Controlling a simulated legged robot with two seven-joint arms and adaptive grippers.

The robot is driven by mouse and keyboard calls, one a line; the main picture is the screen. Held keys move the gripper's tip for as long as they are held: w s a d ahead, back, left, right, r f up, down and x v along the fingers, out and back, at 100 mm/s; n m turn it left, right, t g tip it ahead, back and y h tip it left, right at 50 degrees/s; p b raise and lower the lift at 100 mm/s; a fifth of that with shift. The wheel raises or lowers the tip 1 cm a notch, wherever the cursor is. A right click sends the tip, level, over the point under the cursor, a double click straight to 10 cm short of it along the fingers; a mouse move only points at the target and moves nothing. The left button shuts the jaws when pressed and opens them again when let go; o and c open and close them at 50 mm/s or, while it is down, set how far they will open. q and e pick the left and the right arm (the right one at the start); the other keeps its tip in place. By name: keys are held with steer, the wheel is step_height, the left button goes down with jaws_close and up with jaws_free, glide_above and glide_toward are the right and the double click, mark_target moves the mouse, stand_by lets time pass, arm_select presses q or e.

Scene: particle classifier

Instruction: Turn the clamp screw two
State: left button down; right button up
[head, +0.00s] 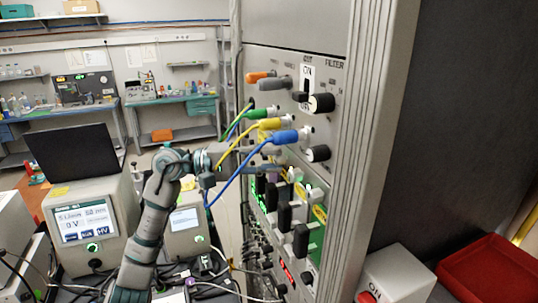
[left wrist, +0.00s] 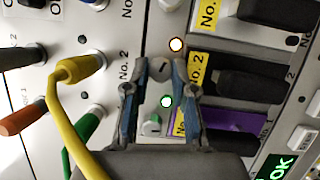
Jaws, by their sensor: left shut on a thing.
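The clamp screw two is a small grey knob (left wrist: 160,68) beside a "No. 2" mark on the light grey panel, in the left wrist view. My left gripper (left wrist: 159,65) has its two fingertips on either side of this knob and is shut on it. In the head view my left gripper (head: 268,160) reaches the rack front from the left, and the blue cable and the fingers hide the screw. My right gripper is not in view.
A yellow plug (left wrist: 80,68) with its cable sits close beside the fingers. A black lever (left wrist: 252,82) and a purple label (left wrist: 235,118) are on the other side. In the head view, a blue plug (head: 283,137) hangs its cable over the gripper. A red bin (head: 490,275) stands at right.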

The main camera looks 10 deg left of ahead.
arm_select(q)
steer(key=m+y+p, duration=0.1)
steer(key=m+p, duration=0.1)
steer(key=m, duration=0.1)
steer(key=m+y+p, duration=0.2)
steer(key=m, duration=0.2)
steer(key=shift+d, duration=0.1)
steer(key=shift+s+m+t+y+p, duration=0.1)
steer(key=shift+m+t+y+p, duration=0.3)
steer(key=shift+m, duration=0.7)
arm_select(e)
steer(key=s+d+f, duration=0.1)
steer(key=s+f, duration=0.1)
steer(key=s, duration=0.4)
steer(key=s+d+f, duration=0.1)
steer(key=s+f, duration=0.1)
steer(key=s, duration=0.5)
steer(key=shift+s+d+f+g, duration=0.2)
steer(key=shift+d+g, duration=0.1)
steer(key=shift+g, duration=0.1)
arm_select(q)
steer(key=shift+f+y, duration=0.1)
steer(key=shift+y, duration=0.2)
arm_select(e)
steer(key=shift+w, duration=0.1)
arm_select(q)
steer(key=c, duration=1)
jaws_free()
steer(key=shift+o, duration=0.2)
steer(key=shift+r, duration=0.2)
